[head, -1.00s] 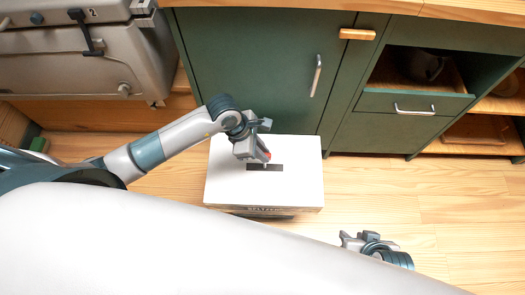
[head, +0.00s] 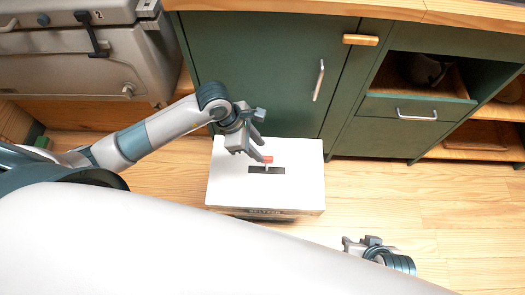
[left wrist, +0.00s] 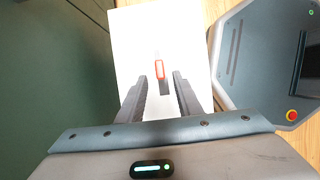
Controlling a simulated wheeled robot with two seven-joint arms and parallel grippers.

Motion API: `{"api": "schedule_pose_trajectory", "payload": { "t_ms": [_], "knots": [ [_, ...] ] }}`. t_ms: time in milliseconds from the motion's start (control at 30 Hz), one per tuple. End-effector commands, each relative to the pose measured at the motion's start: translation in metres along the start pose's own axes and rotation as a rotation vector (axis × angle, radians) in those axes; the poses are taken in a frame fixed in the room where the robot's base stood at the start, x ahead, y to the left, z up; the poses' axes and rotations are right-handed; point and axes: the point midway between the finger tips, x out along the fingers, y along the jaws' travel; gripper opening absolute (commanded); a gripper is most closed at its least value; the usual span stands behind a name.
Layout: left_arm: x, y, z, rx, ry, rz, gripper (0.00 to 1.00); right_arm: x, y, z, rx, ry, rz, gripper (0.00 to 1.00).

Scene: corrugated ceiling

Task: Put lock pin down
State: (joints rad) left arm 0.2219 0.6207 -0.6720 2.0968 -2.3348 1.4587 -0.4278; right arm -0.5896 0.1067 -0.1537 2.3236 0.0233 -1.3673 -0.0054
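The lock pin (head: 267,159) is a small red-topped piece at the dark slot (head: 275,170) on top of a white box (head: 225,180). In the left wrist view the lock pin (left wrist: 159,69) shows as a red outlined shape just beyond and between my fingertips. My left gripper (head: 261,150) is open, its fingers apart on either side, just behind and above the pin. The fingers (left wrist: 159,80) do not appear to touch it. How deep the pin sits in the slot is hidden. My right gripper (head: 360,244) is low at the right, away from the box.
A green cabinet (head: 260,70) with a handle stands right behind the box. A drawer (head: 415,110) and open shelves are at the right. A grey case (head: 70,80) is at the upper left.

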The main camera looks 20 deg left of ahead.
Motion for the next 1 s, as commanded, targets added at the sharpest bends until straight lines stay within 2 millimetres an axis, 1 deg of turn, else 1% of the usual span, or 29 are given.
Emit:
{"api": "schedule_pose_trajectory", "payload": {
  "t_ms": [33, 200, 300, 400, 533, 1000],
  "knots": [
    [-0.011, 0.002, 0.0, 0.003, 0.001, 0.004, 0.32, -0.001, 0.001, -0.001, 0.0, -0.002, 0.002, 0.31],
    [-0.039, 0.001, 0.0, 0.003, 0.001, 0.003, 0.32, -0.002, 0.003, 0.002, 0.001, -0.019, 0.008, 0.31],
    [-0.051, 0.001, 0.0, 0.002, 0.0, 0.003, 0.32, -0.002, 0.004, 0.004, 0.002, -0.026, 0.009, 0.31],
    [-0.058, 0.001, 0.0, 0.001, 0.0, 0.001, 0.32, -0.002, 0.005, 0.004, 0.003, -0.028, 0.011, 0.31],
    [-0.062, 0.0, 0.0, 0.001, 0.0, 0.001, 0.32, -0.002, 0.005, 0.005, 0.004, -0.03, 0.012, 0.31],
    [-0.062, 0.0, 0.0, 0.0, 0.0, 0.0, 0.32, -0.002, 0.005, 0.005, 0.005, -0.03, 0.012, 0.31]
  ]
}}
